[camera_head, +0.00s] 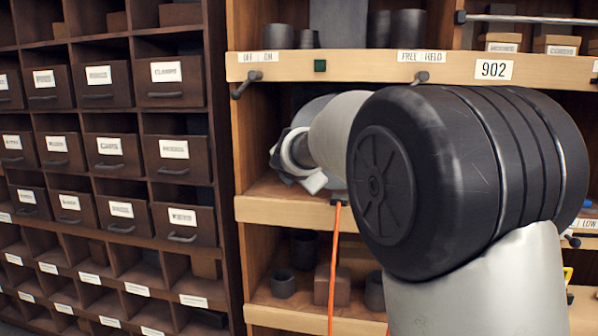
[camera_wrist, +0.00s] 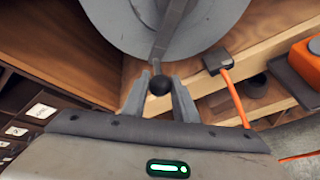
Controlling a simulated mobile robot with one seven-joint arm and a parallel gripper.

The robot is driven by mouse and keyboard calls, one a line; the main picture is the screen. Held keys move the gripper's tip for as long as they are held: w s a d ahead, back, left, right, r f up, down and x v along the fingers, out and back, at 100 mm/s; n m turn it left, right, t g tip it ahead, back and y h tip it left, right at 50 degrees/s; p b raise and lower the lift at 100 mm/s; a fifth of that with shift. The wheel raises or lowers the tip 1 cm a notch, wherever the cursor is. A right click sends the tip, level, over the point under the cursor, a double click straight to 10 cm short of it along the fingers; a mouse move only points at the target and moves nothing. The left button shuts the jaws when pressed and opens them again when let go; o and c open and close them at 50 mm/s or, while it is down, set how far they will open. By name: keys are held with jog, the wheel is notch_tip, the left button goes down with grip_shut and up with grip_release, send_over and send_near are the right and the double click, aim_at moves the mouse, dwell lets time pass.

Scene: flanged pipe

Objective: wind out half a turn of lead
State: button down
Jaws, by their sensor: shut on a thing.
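In the wrist view a round grey reel (camera_wrist: 125,22) fills the top, with a flat crank arm (camera_wrist: 170,30) across its face. A black ball knob (camera_wrist: 158,84) is at the crank's lower end. My gripper (camera_wrist: 158,90) is shut on this knob, one finger on each side. An orange lead (camera_wrist: 236,100) hangs from a dark block (camera_wrist: 218,60) on the shelf edge, right of the knob. In the head view the lead (camera_head: 334,260) hangs below the middle shelf. My arm hides most of the reel there; a grey part of its rim (camera_head: 312,106) shows.
A wooden shelf (camera_head: 290,212) is under the reel. Above, two levers hang by labels, one left (camera_head: 245,84) and one right (camera_head: 420,77). Dark drawers (camera_head: 168,80) stand at the left. An orange box (camera_wrist: 308,56) is at the wrist view's right.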

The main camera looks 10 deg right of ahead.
jog(key=shift+d+f, duration=0.1)
jog(key=shift+d, duration=0.1)
jog(key=c, duration=1.4)
grip_release()
jog(key=shift+c, duration=0.2)
jog(key=p+v, duration=0.2)
jog(key=v, duration=1.5)
jog(key=shift+s, duration=0.2)
jog(key=shift+a+f, duration=0.1)
jog(key=shift+a, duration=0.05)
